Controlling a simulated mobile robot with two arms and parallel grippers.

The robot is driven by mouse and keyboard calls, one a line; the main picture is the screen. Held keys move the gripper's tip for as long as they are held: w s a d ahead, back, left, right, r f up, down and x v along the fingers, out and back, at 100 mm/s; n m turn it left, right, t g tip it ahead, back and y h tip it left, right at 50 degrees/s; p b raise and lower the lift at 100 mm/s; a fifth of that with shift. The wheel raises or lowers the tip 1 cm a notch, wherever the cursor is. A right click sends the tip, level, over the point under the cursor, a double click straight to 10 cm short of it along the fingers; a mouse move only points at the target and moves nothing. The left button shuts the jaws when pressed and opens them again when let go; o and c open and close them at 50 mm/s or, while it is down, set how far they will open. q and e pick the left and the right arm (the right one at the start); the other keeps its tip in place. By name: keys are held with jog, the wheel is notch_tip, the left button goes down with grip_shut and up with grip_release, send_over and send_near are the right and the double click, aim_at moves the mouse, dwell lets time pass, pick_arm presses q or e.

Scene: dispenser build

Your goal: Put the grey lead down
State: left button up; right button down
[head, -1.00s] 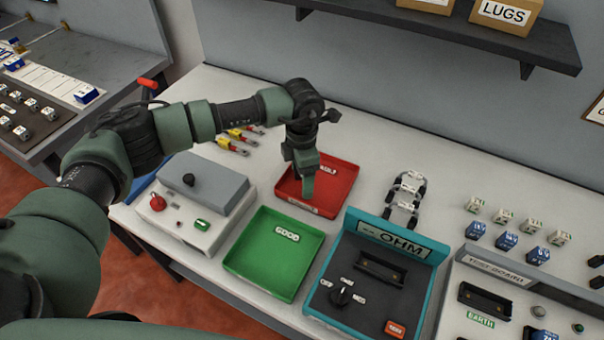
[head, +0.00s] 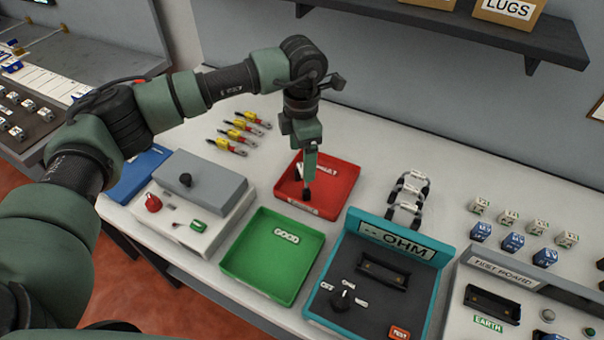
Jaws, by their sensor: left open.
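My left gripper (head: 308,182) is over the red tray (head: 346,194), pointing down, and is open. A small pale piece with dark ends, perhaps the grey lead (head: 299,173), shows in the tray close against the fingers. The fingers hide part of it, so I cannot tell whether it touches them. A white label (head: 328,170) at the back of the tray is partly covered by the gripper. My right gripper is not in view.
A green tray (head: 272,262) marked GOOD lies in front of the red one. The teal OHM tester (head: 340,270) stands to its right, a grey-lidded box (head: 205,180) to its left. Several yellow-and-red leads (head: 240,132) lie behind the box. Small blocks (head: 512,243) are at the right.

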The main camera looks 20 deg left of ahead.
aim_at(302, 168)
pick_arm(q)
notch_tip(302, 168, up, 4)
jog(key=shift+r+b, duration=0.2)
jog(key=shift+b, duration=0.25)
jog(key=shift+r, duration=0.15)
dwell(0.4)
dwell(0.6)
